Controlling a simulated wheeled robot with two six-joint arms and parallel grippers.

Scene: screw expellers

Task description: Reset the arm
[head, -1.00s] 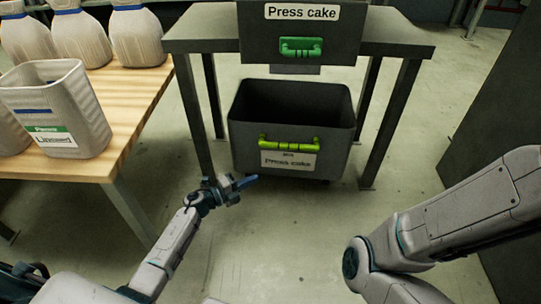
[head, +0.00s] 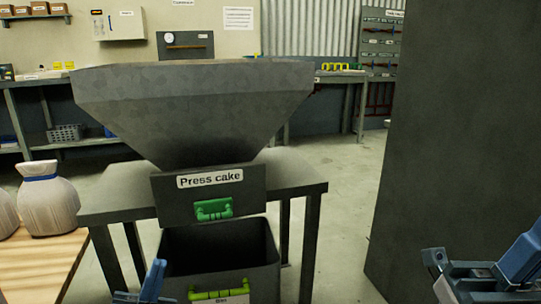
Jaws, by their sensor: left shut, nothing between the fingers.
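My left gripper (head: 150,288) shows at the bottom edge of the head view, in front of the left side of the dark press cake bin. Its blue fingers point upward and are shut with nothing between them. The rest of the left arm is out of view. Part of my right arm's end (head: 490,275) shows at the bottom right corner, with a blue part and a dark part. It is cut off by the frame, and I cannot tell whether its jaws are open or shut.
A large grey hopper (head: 195,100) stands over a dark table (head: 295,175) with a "Press cake" panel (head: 240,190). The open bin (head: 262,245) sits below. A dark wall panel (head: 450,130) rises right; floor between is clear.

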